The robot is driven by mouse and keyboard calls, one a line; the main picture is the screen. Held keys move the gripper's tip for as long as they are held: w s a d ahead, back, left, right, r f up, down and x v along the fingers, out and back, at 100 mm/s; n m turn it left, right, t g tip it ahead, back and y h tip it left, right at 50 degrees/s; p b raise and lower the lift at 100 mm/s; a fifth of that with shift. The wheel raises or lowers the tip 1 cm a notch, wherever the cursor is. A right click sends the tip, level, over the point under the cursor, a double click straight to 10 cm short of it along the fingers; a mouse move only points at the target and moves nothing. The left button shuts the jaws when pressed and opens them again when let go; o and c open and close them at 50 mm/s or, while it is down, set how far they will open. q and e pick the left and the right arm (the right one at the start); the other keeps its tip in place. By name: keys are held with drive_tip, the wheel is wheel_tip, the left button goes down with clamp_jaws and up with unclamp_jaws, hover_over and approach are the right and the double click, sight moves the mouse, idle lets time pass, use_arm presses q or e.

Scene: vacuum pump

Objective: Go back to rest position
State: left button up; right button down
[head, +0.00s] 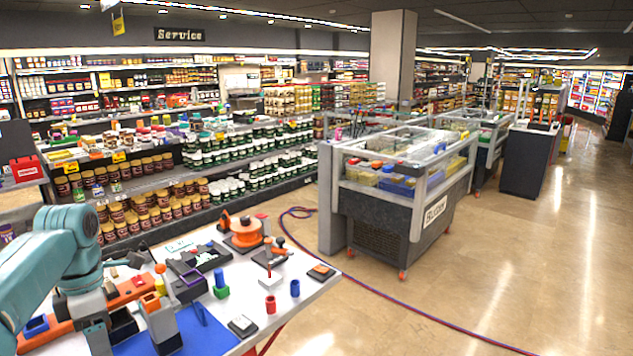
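My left arm, teal and grey, comes in from the left and bends down over the near left part of the white table (318,283). Its lower end, with the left gripper (97,338), reaches the bottom edge of the picture; its fingers cannot be made out. I cannot tell whether it holds anything. My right arm and gripper are not in view. An orange round part on a dark base (243,232) stands at the table's far side, possibly part of the pump.
The table also carries dark trays (186,280), a green block (220,284), a red cup (270,304), a blue cup (295,288) and a blue mat (205,338). Shop shelves (150,190) stand behind. A display case (400,190) stands right; the floor (530,260) is open there, with a red-blue hose (420,325).

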use_arm(q)
drive_tip(key=s+d+f+m+g+h, duration=0.15)
drive_tip(key=d+f, duration=0.25)
drive_tip(key=f, duration=0.4)
drive_tip(key=s+d+f+m+g, duration=0.1)
drive_tip(key=s+d+f+m, duration=0.15)
drive_tip(key=d+f, duration=0.45)
drive_tip(key=s+d+f+m+g, duration=0.1)
drive_tip(key=d+f+m+g, duration=0.1)
drive_tip(key=f, duration=0.8)
drive_tip(key=s+d+f+m+t+h, duration=0.1)
drive_tip(key=s+d+f+m, duration=0.55)
drive_tip(key=s, duration=0.25)
drive_tip(key=s+d+f+m+t+h, duration=0.1)
drive_tip(key=s+d+f+m+h, duration=0.1)
drive_tip(key=s+d+f+m, duration=0.55)
drive_tip(key=m+t, duration=0.1)
drive_tip(key=w+m+t, duration=0.1)
drive_tip(key=m, duration=0.1)
drive_tip(key=f+m+t, duration=0.1)
drive_tip(key=t, duration=0.1)
drive_tip(key=shift+w+a+f+m+y, duration=0.1)
drive_tip(key=shift+w+m+y, duration=0.25)
drive_tip(key=shift+w+m, duration=0.05)
